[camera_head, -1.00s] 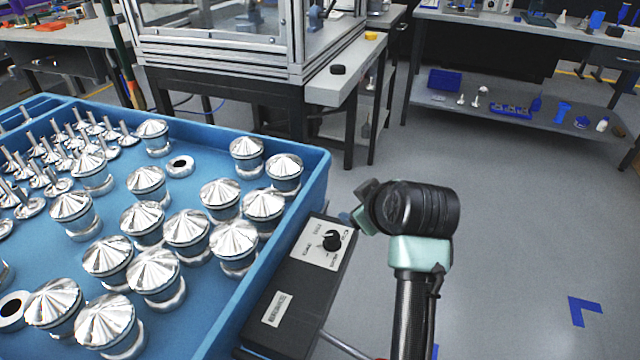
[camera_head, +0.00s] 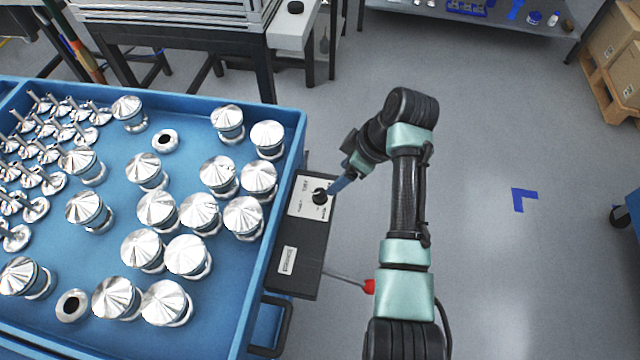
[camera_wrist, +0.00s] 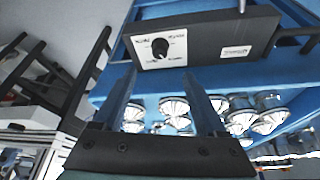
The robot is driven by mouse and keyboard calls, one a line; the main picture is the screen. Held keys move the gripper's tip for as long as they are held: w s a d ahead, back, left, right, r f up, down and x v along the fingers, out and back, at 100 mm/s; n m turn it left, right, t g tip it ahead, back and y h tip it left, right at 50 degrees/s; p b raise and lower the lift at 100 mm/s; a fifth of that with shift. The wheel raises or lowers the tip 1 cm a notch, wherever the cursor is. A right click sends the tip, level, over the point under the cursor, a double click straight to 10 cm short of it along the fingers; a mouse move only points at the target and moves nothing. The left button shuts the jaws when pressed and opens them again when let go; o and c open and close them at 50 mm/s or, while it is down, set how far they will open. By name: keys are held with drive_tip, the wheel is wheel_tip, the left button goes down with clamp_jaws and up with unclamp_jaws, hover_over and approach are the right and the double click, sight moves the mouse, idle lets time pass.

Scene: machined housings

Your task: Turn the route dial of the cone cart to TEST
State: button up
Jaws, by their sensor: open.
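The cone cart is a blue tray (camera_head: 284,160) full of shiny metal cones on the left of the head view. A dark control box (camera_head: 310,262) is fixed to its right side. On the box's white label plate sits the black round route dial (camera_head: 320,196); it also shows in the wrist view (camera_wrist: 160,47). The words around the dial are too small to read surely, and its setting cannot be told. My gripper (camera_head: 334,188) comes from the right, close beside the dial. In the wrist view its two fingers (camera_wrist: 158,88) are apart and empty, with the dial beyond their tips.
A rod with a red end (camera_head: 369,286) sticks out right of the box. A grey frame bench (camera_head: 180,30) stands behind. The floor on the right is clear around a blue tape mark (camera_head: 522,199).

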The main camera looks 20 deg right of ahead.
sight(321, 193)
drive_tip(key=b+x, duration=0.1)
drive_tip(key=x, duration=1)
drive_tip(key=shift+f, duration=0.15)
clamp_jaws()
